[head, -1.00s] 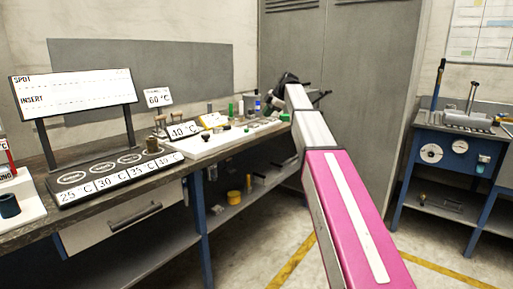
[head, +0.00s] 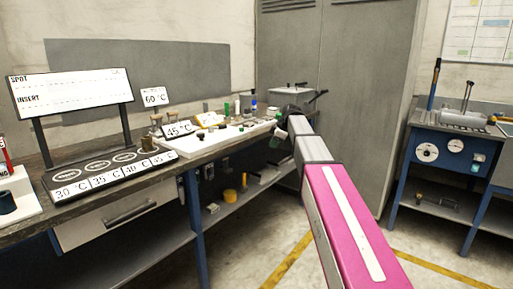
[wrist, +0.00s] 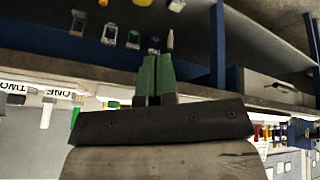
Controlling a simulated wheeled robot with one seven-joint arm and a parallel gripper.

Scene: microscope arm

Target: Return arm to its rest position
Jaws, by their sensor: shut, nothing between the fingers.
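My arm, with a pink link (head: 345,225) and grey-white links, reaches from the lower right of the head view toward the right end of the bench. The gripper's far side is hidden.
The bench (head: 110,205) runs along the left with temperature signs, a display board (head: 72,92) and a white board of small items (head: 215,140). A tall grey cabinet (head: 350,90) stands behind the arm. A blue side table (head: 445,160) stands right. Floor between is clear.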

